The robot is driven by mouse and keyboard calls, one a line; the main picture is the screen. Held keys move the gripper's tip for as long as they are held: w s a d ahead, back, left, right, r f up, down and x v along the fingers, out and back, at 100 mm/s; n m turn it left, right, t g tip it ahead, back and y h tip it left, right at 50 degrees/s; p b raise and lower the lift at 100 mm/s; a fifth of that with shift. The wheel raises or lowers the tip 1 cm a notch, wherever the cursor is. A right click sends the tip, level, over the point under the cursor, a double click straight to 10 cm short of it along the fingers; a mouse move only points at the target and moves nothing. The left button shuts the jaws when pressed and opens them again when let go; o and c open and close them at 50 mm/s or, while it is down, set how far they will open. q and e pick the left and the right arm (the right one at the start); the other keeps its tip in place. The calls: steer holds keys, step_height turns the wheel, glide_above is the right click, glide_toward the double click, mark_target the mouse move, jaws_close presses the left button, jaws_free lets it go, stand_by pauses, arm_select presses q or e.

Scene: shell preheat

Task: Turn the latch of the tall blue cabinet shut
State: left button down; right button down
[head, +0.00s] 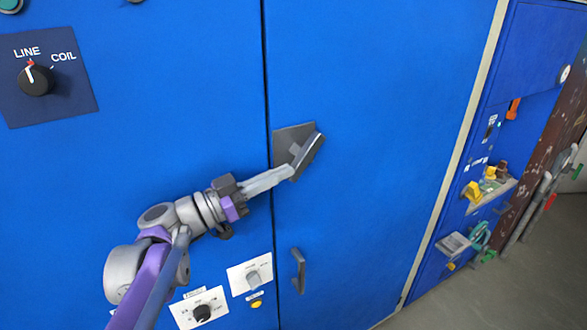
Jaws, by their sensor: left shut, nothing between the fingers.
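The tall blue cabinet (380,70) fills most of the head view, its door on the right of a dark vertical seam. The latch (309,152) is a dark grey bar on a grey plate (290,133) beside the seam, and it stands tilted, upper end to the right. My left gripper (290,172) is shut and empty, its fingertips at the lower left side of the latch bar. Whether they touch it I cannot tell. The fingers hide a little of the latch's lower part. My right gripper is not in view.
A grey door handle (298,270) sticks out below the latch. A LINE/COIL knob (36,79) is at upper left, and a white-plated knob (253,278) is under my left arm. A blue tool panel (530,60) stands at the right, above grey floor (480,290).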

arm_select(q)
steer(key=shift+w+d+f+t+h, duration=0.2)
steer(key=shift+d+f+t+h, duration=0.15)
steer(key=shift+f+h, duration=0.2)
steer(key=shift+w+d+f+t+h, duration=0.25)
steer(key=shift+f+t+h, duration=0.2)
steer(key=shift+f+h, duration=0.15)
steer(key=shift+w+d+f+t+h, duration=0.25)
steer(key=shift+f+t+h, duration=0.15)
steer(key=shift+f+h, duration=0.15)
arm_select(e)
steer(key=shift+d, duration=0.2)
